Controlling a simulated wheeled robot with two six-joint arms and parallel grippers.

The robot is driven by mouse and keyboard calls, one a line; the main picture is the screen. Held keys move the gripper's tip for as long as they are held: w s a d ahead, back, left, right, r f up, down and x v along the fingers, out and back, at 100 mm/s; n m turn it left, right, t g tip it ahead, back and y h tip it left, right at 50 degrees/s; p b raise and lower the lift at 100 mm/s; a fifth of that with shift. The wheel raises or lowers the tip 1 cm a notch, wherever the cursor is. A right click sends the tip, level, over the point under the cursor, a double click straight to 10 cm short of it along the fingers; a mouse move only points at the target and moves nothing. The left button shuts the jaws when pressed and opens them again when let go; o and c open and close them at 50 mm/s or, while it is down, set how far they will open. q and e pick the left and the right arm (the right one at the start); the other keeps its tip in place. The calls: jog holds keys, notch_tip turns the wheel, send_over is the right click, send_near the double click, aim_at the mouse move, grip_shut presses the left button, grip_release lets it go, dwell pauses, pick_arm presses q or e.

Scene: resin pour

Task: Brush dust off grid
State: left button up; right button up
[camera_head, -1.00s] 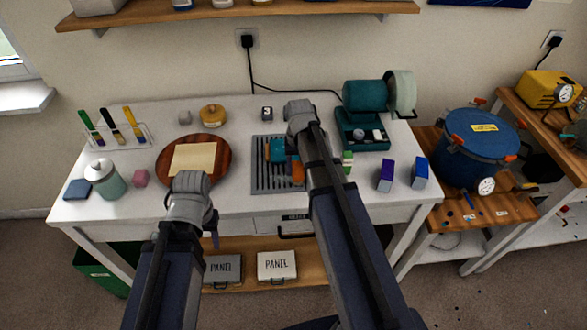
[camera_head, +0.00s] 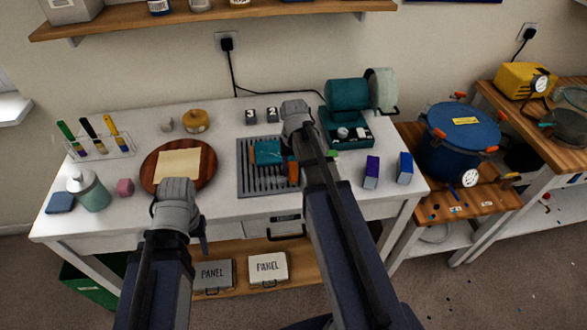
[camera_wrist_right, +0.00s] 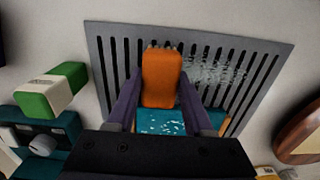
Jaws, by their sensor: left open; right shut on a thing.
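The grid (camera_head: 246,180) is a grey slatted panel on the white table, also in the right wrist view (camera_wrist_right: 262,52). White dust (camera_wrist_right: 215,74) lies on its slats in the wrist view. My right gripper (camera_wrist_right: 160,92) is over the grid, its purple fingers shut on the orange brush handle (camera_wrist_right: 161,72). The orange part also shows in the head view (camera_head: 293,173). A teal piece (camera_head: 267,152) with white specks is beside it; whether they are joined, I cannot tell.
A round wooden board (camera_head: 206,160) with a paper lies left of the grid. A teal machine (camera_head: 347,94) stands behind right. A green and white block (camera_wrist_right: 52,90) and two purple-blue blocks (camera_head: 371,172) are to the right. A jar (camera_head: 90,192) stands far left.

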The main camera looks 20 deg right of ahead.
jog(key=shift+w+a+f, duration=0.1)
jog(key=shift+w+a, duration=0.1)
jog(key=shift+a, duration=0.6)
jog(key=shift+w+a, duration=0.2)
jog(key=shift+a, duration=0.55)
jog(key=shift+a, duration=0.1)
jog(key=shift+w+a, duration=0.3)
jog(key=shift+a, duration=0.5)
jog(key=shift+w+a, duration=0.25)
jog(key=shift+a, duration=0.5)
jog(key=shift+w+a, duration=0.2)
jog(key=shift+a, duration=0.55)
jog(key=shift+w+a, duration=0.15)
jog(key=shift+a, duration=0.6)
jog(key=shift+w+a, duration=0.3)
jog(key=shift+a, duration=0.55)
jog(key=shift+w+a, duration=0.3)
jog(key=shift+a, duration=0.5)
